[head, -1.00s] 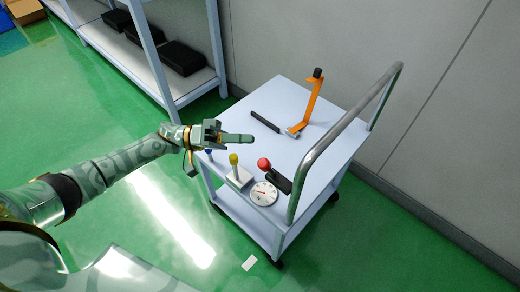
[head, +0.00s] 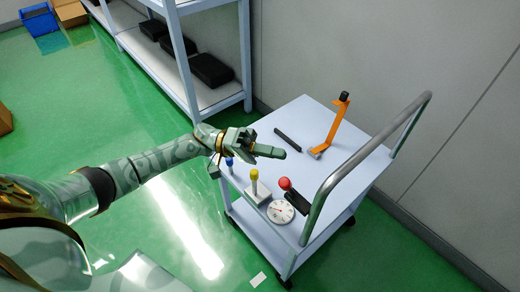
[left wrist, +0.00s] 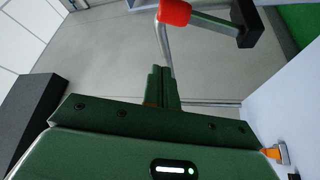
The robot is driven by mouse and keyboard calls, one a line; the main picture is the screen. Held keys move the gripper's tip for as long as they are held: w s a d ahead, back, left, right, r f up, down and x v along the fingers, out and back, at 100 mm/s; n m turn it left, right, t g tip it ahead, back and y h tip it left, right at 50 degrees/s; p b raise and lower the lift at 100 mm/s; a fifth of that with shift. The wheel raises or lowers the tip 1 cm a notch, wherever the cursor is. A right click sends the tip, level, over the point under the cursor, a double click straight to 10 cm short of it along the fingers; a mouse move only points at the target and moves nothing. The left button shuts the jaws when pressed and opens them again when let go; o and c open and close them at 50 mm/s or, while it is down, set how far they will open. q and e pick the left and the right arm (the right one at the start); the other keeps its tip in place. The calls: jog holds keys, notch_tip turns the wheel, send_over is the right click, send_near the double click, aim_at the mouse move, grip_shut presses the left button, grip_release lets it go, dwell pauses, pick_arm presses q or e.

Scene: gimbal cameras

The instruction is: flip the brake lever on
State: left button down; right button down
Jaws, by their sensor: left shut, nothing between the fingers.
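Several levers stand on the pale blue cart (head: 302,110): an orange lever (head: 333,128) with a black grip, tilted upward near the back right; a blue-knobbed lever (head: 229,162); a yellow-knobbed lever (head: 254,178) on a grey block; and a red-knobbed lever (head: 285,184) beside a black block. I cannot tell by marking which is the brake lever. My left gripper (head: 282,153) is shut and empty, over the cart's left part, apart from the orange lever. In the left wrist view its shut fingers (left wrist: 162,82) point toward the wall, with a red knob (left wrist: 174,12) above them. My right gripper is out of view.
A round white gauge (head: 281,212) sits at the cart's front edge. A black bar (head: 288,140) lies on the top. The grey push handle (head: 345,172) rises along the right side. A shelf (head: 215,95) with black boxes stands behind left. Green floor is open at left.

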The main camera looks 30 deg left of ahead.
aim_at(288, 188)
pick_arm(q)
jog(key=s+d, duration=0.1)
jog(key=d, duration=0.1)
jog(key=s+d, duration=0.1)
jog(key=s, duration=0.1)
jog(key=shift+d+f, duration=0.4)
jog(key=shift+s, duration=0.1)
jog(key=shift+s+a+f+m+b, duration=0.1)
jog(key=shift+s+m+b, duration=0.1)
jog(key=shift+m+b, duration=0.2)
